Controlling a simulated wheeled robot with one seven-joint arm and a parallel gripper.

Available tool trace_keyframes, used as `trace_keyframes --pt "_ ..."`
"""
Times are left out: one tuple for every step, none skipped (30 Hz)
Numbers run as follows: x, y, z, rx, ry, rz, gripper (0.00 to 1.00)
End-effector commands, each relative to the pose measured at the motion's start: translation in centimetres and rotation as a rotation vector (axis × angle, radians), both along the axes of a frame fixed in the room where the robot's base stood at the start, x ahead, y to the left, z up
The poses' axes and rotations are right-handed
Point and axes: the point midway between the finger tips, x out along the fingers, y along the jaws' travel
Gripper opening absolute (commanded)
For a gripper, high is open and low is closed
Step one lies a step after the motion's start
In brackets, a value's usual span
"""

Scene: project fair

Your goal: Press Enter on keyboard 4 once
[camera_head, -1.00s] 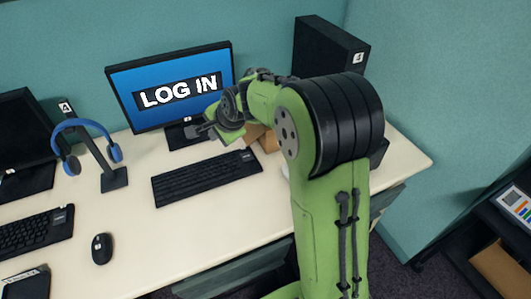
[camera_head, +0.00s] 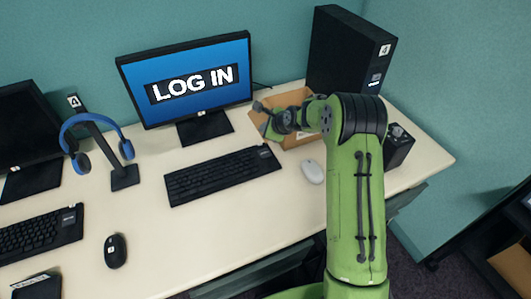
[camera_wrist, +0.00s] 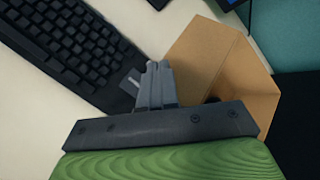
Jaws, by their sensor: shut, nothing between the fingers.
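A black keyboard (camera_head: 222,175) lies on the white desk in front of the monitor showing "LOG IN" (camera_head: 196,84). Its number cannot be read in the head view. In the wrist view the keyboard (camera_wrist: 68,45) is at upper left, with a small pale label at its near end. My gripper (camera_head: 262,112) is shut and empty, above the desk to the right of the monitor stand, beyond the keyboard's right end. In the wrist view its fingertips (camera_wrist: 157,68) appear just beside the labelled end. Contact cannot be told. The Enter key cannot be singled out.
An open cardboard box (camera_head: 298,142) sits under my arm. A white mouse (camera_head: 312,172) lies right of the keyboard. A black tower (camera_head: 345,50) marked 4 stands behind. A headphone stand (camera_head: 122,176) and a black mouse (camera_head: 115,250) are at left.

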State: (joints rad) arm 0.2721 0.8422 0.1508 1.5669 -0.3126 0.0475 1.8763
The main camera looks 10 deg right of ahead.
Motion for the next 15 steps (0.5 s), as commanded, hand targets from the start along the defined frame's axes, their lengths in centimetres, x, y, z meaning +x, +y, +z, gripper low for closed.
trace_keyframes --pt "0.0 0.0 -0.3 0.000 0.001 0.001 0.00" --pt "0.0 0.0 -0.5 -0.001 0.001 0.001 0.00" --pt "0.0 0.0 -0.8 -0.001 0.001 0.001 0.00" --pt "0.0 0.0 -1.1 -0.001 0.001 0.001 0.00" --pt "0.0 0.0 -1.4 -0.001 0.001 0.001 0.00" --pt "0.0 0.0 -1.9 -0.001 0.002 0.001 0.00" --pt "0.0 0.0 -2.4 -0.002 0.001 0.000 0.00" --pt "0.0 0.0 -2.8 -0.002 0.001 0.000 0.00" --pt "0.0 0.0 -3.4 -0.002 0.001 0.000 0.00" --pt "0.0 0.0 -3.9 -0.002 0.001 0.000 0.00" --pt "0.0 0.0 -4.4 -0.002 0.001 0.000 0.00" --pt "0.0 0.0 -5.0 -0.002 0.001 0.000 0.00" --pt "0.0 0.0 -5.5 -0.002 0.001 0.000 0.00" --pt "-0.1 0.0 -5.9 -0.002 0.001 0.000 0.00" --pt "-0.1 0.0 -6.5 -0.002 0.001 0.000 0.00"
